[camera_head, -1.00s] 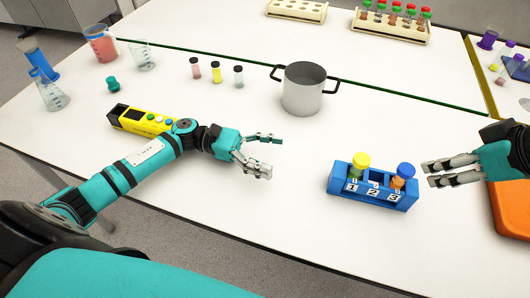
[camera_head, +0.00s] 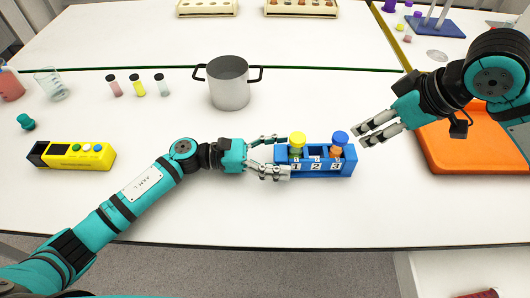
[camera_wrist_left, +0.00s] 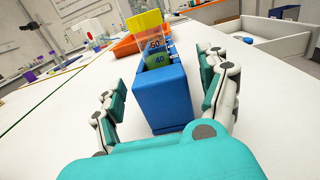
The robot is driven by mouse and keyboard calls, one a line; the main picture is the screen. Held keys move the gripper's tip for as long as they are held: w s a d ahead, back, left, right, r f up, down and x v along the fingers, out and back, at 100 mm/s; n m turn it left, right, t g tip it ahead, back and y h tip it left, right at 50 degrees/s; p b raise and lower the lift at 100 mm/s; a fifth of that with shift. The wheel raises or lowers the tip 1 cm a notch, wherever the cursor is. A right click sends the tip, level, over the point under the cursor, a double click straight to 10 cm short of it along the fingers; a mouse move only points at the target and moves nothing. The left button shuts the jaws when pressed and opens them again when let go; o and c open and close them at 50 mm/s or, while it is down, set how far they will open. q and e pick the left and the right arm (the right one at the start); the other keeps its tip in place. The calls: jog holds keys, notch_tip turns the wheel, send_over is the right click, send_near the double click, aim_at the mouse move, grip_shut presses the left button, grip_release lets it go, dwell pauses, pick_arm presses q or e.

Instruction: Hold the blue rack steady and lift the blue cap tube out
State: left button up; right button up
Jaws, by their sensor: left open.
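The blue rack (camera_head: 315,171) stands on the white table, its front marked 1, 2, 3. The blue cap tube (camera_head: 340,138) is in slot 3 and a yellow cap tube (camera_head: 297,140) in slot 1; slot 2 looks empty. My left gripper (camera_head: 281,157) is open at the rack's left end, one finger behind and one in front. In the left wrist view the rack (camera_wrist_left: 163,98) lies between the spread fingers, with no clear grip. My right gripper (camera_head: 362,133) is open and empty, just right of the blue cap.
A grey pot (camera_head: 229,88) stands behind the rack. An orange tray (camera_head: 470,145) lies at the right, below my right arm. A yellow device (camera_head: 72,154) and several small vials are at the left. The table in front of the rack is clear.

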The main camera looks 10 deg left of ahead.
pick_arm(q)
jog(key=shift+d, duration=0.1)
jog(key=shift+c, duration=0.4)
jog(key=c, duration=1.3)
